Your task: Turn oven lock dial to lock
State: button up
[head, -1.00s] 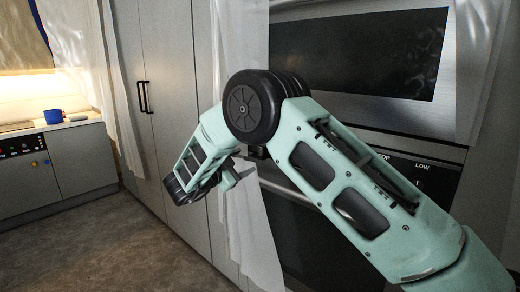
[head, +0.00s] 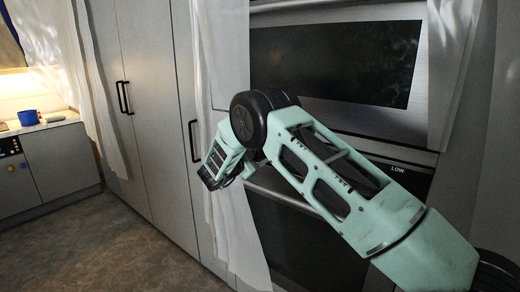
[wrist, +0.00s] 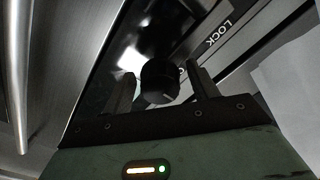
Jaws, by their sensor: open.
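The oven lock dial (wrist: 160,80) is a round black knob with a pale mark on its face, in the middle of the wrist view. The word LOCK stands on the panel to its upper right. My gripper (wrist: 162,72) is open, with one finger on each side of the dial. I cannot tell whether either finger touches it. In the head view my arm crosses in front of the oven (head: 430,75) and hides the dial. The gripper is not clearly visible there.
A pale curtain (head: 222,60) hangs left of the oven, close to my arm. Tall grey cabinets (head: 150,110) with black handles stand further left. A blue mug (head: 28,118) is on the far-left counter (head: 45,127). The floor (head: 120,240) at the left is clear.

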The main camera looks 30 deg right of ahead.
jog(key=shift+x, duration=0.95)
grip_shut()
jog(key=shift+f, duration=0.1)
jog(key=shift+s+f, duration=0.1)
jog(key=shift+f, duration=0.05)
